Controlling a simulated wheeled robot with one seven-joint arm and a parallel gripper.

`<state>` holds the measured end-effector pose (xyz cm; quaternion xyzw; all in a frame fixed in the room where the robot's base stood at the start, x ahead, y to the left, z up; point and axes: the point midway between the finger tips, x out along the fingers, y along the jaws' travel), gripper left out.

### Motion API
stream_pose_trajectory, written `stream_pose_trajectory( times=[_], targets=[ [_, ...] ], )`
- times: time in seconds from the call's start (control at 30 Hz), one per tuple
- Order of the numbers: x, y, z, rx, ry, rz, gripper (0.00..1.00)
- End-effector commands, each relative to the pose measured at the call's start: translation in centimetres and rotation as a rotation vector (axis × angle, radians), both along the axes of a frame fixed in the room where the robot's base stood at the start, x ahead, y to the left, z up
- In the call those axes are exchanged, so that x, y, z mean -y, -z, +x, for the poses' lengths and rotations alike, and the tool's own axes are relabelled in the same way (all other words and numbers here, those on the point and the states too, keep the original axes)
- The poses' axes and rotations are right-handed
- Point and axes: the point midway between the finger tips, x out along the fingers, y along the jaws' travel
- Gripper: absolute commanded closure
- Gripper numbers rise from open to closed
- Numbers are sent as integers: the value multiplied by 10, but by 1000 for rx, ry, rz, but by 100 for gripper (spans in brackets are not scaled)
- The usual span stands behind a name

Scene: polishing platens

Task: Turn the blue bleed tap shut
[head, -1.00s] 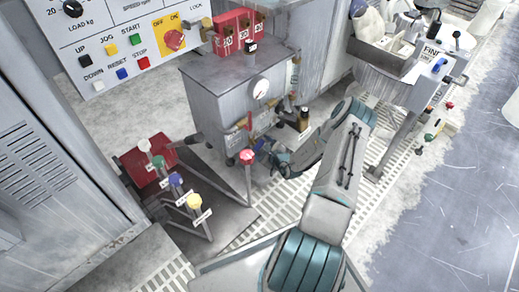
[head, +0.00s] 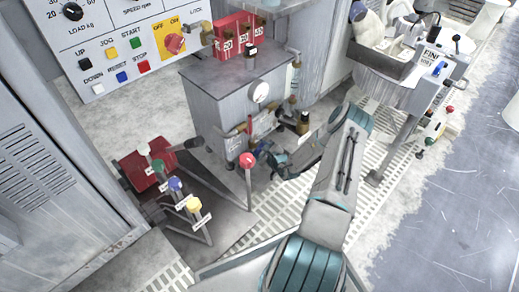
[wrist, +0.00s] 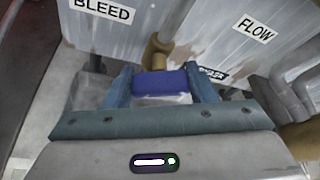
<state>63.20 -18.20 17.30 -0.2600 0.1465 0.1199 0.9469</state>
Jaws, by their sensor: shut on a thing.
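The blue bleed tap handle (wrist: 160,82) sits between the two fingers of my gripper (wrist: 163,88) in the wrist view. My gripper is shut on it. A brass stem (wrist: 157,50) rises behind the handle towards the grey cabinet. A white BLEED label (wrist: 103,10) is above and to the left of it. In the head view my gripper (head: 278,163) is low at the front of the grey cabinet (head: 213,110), just right of a red-knobbed lever. The blue handle is hard to make out there.
A FLOW label (wrist: 253,28) and grey pipes (wrist: 297,85) are at the right in the wrist view. The red-knobbed lever (head: 247,160) stands close to my gripper. Several colour-knobbed levers (head: 176,185) stand at the left. A gauge (head: 260,92) is on the cabinet.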

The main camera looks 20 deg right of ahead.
Motion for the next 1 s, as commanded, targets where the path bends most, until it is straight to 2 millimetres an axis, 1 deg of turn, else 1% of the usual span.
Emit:
stream_pose_trajectory(
  times=[0.6,0.8,1.0],
  targets=[
    [1,0,0,-131,0,356,72],
    [1,0,0,-159,-1,429,72],
    [1,0,0,-169,0,459,72]
  ],
)
